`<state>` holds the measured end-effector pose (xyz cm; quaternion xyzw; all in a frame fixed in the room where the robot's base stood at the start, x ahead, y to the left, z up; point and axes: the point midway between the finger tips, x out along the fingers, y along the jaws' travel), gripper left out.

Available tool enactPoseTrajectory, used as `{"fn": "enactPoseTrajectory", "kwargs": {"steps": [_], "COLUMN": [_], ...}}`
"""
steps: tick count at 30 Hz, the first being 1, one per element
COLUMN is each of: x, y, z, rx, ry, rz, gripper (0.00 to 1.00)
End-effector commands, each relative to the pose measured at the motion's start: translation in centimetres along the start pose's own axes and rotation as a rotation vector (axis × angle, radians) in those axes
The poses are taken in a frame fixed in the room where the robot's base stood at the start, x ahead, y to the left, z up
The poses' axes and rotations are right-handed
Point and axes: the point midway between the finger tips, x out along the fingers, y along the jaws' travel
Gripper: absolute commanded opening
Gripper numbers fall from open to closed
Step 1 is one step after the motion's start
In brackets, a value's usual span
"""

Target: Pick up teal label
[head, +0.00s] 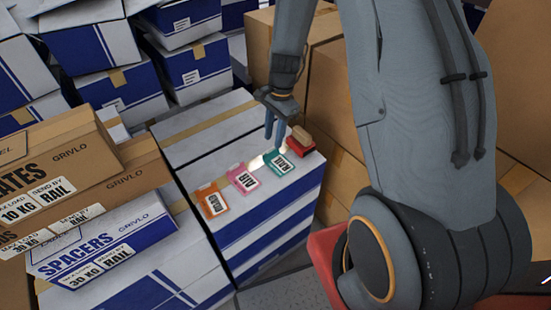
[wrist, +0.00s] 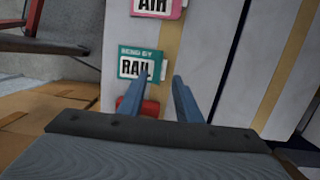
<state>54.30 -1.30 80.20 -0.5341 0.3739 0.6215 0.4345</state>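The teal label (head: 280,162) lies flat on top of a white and blue box, near the box's far right corner. In the wrist view the teal label (wrist: 141,64) reads "SEND BY RAIL" and lies just beyond my fingertips. My gripper (head: 275,139) points down over the box close to the teal label. In the wrist view my gripper (wrist: 160,80) has its two fingers apart with nothing between them. I cannot tell how high the fingertips are above the label.
A pink label (head: 243,179) and an orange label (head: 212,201) lie in a row left of the teal one. A red block-like item (head: 301,141) sits right beside it. Brown cartons (head: 335,110) stand close on the right. Stacked boxes (head: 85,190) rise on the left.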

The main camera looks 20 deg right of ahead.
Motion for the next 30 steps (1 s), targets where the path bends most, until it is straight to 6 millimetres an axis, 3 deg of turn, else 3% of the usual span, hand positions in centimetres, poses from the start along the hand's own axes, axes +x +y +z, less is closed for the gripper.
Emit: {"fn": "enactPoseTrajectory", "kwargs": {"steps": [15, 26, 30], "x": [5.1, 5.9, 5.9], "y": [-0.5, -0.5, -0.5], "z": [0.1, 0.1, 0.1], "rx": [-0.001, -0.002, -0.002], "ry": [-0.001, 0.001, 0.001], "rz": [0.002, 0.0, 0.0], "gripper": [0.31, 0.31, 0.11]}}
